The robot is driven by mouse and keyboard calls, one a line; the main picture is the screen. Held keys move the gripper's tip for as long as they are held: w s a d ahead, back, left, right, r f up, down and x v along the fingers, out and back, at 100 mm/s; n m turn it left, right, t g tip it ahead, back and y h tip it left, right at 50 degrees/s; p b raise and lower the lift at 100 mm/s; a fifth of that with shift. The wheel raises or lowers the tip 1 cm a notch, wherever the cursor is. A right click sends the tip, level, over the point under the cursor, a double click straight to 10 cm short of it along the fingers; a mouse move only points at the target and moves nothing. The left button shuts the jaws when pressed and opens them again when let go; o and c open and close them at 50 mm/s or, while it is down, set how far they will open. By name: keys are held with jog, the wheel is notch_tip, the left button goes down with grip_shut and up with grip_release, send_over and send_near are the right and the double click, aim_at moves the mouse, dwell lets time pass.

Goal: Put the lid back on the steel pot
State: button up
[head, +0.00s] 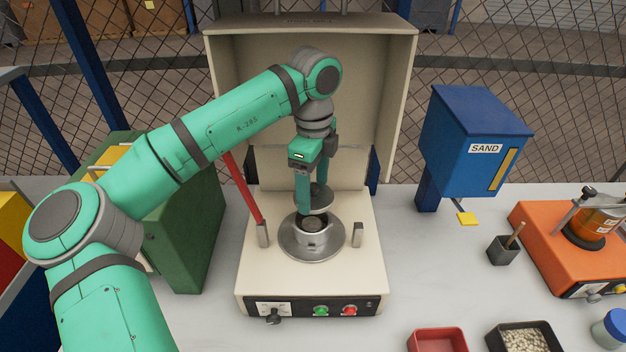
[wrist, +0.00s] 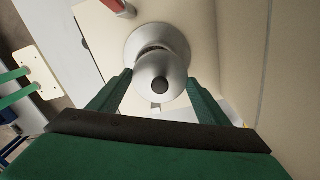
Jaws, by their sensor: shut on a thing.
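The steel pot (head: 312,240) stands upright on a round metal plate in the middle of the cream machine. Its mouth is partly open to view, with dark contents inside. My gripper (head: 316,195) is above the pot, shut on the grey steel lid (head: 320,203). The lid is apart from the pot, above its rim. In the wrist view the lid (wrist: 148,75), with its dark knob (wrist: 160,85), lies between my fingers. It covers most of the pot there; a dark gap shows past its far edge.
The cream machine (head: 260,285) has a tall back hood and two short posts flanking the plate. A red lever (head: 243,190) slants up at left. A green cabinet (head: 195,230) stands left. A blue sand box (head: 470,140) and an orange machine (head: 545,245) stand right.

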jog(key=shift+a+f, duration=0.15)
jog(key=shift+f, duration=0.25)
jog(key=shift+s+a+f, duration=0.15)
jog(key=shift+s+f, duration=0.1)
jog(key=shift+f, duration=0.25)
jog(key=shift+s+a+f, duration=0.1)
jog(key=shift+s+f, duration=0.15)
jog(key=shift+f, duration=0.25)
jog(key=shift+w+d+f, duration=0.15)
jog(key=shift+f, duration=1.35)
jog(key=shift+f, duration=0.2)
dwell(0.5)
jog(key=o, duration=1.5)
jog(key=shift+r, duration=0.15)
jog(key=shift+r, duration=3.4)
